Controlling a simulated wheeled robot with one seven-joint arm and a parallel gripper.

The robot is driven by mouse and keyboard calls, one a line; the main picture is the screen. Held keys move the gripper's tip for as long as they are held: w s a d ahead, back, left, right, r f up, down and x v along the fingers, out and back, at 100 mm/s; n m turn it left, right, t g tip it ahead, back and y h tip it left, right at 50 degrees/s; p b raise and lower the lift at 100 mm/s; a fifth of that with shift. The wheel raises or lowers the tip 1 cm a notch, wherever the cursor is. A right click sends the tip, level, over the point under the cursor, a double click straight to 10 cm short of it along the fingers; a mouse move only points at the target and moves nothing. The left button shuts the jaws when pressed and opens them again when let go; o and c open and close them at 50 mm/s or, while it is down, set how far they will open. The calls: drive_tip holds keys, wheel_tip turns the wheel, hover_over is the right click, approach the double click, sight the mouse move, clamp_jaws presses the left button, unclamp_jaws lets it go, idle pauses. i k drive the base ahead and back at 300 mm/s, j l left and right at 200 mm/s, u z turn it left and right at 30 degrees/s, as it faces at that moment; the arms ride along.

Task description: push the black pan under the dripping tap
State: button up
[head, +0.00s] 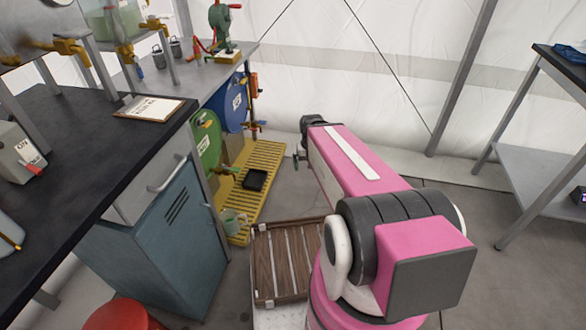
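The black pan (255,180) is a small, shallow square tray on the yellow slatted platform (262,158). It lies in front of the green drum (207,140), whose tap (228,171) sticks out to the left of the pan. The blue drum (230,103) behind has another tap (252,126). I cannot see a drip from either tap. My gripper (301,155) is at the far end of my pink arm, right of the pan and apart from it in the picture. My arm mostly hides its fingers, so its opening is unclear.
A green watering can (233,222) stands on the platform's near end. A brown slatted crate (284,262) lies on the floor in front. A blue-grey cabinet (160,240) under the black bench stands left. A red stool (117,315) is near. Floor right of the platform is clear.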

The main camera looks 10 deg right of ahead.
sight(255, 179)
drive_tip(key=i+l, duration=0.25)
drive_tip(key=l, duration=0.15)
drive_tip(key=i+l, duration=0.25)
drive_tip(key=l, duration=0.15)
drive_tip(key=i+l, duration=0.25)
drive_tip(key=l, duration=0.2)
